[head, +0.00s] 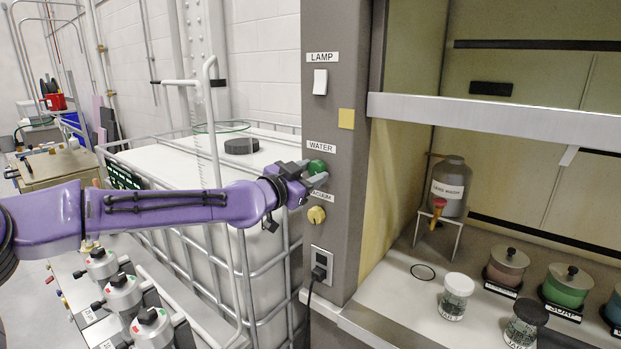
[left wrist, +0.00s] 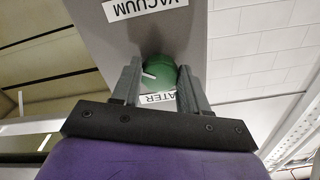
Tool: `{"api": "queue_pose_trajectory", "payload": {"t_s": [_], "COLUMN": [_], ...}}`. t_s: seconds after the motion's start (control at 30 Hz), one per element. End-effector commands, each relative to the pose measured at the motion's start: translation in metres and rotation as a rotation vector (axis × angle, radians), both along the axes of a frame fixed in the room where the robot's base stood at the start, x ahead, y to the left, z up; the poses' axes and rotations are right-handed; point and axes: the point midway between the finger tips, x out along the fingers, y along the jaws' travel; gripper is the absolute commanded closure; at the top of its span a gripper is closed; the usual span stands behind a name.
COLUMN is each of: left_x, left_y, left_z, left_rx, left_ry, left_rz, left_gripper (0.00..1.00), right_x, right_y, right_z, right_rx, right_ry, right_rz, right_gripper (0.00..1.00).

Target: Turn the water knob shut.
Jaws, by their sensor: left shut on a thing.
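The green water knob (head: 316,168) sits on the grey panel just below the WATER label (head: 321,147). My left gripper (head: 310,176) reaches it from the left on the purple arm. In the left wrist view the green knob (left wrist: 160,82) lies between the two grey fingers (left wrist: 157,90), which are shut on it. A short white mark shows on the knob, and the fingers hide part of its sides. My right gripper is not in view.
A yellow vacuum knob (head: 317,215) is close below the water knob, with a power outlet (head: 322,265) under it. A lamp switch (head: 320,82) is higher on the panel. A caged white tank (head: 200,165) stands behind my arm. Jars stand in the hood at right.

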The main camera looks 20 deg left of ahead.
Motion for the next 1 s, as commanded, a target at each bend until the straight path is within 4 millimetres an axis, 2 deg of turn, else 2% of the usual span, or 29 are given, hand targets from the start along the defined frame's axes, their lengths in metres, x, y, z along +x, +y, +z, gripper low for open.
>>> {"api": "queue_pose_trajectory", "payload": {"t_s": [0.3,1.0], "left_x": [0.0,-0.001], "left_y": [-0.001,-0.004], "left_z": [-0.002,-0.001], "left_rx": [-0.28,-0.907], "left_ry": [0.102,0.33], "left_rz": [-0.001,-0.001], "left_gripper": [0.87,0.87], "right_x": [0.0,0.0], "right_y": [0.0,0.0], "right_z": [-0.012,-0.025], "right_rx": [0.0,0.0], "right_ry": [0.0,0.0], "right_rz": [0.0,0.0], "right_gripper": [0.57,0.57]}}
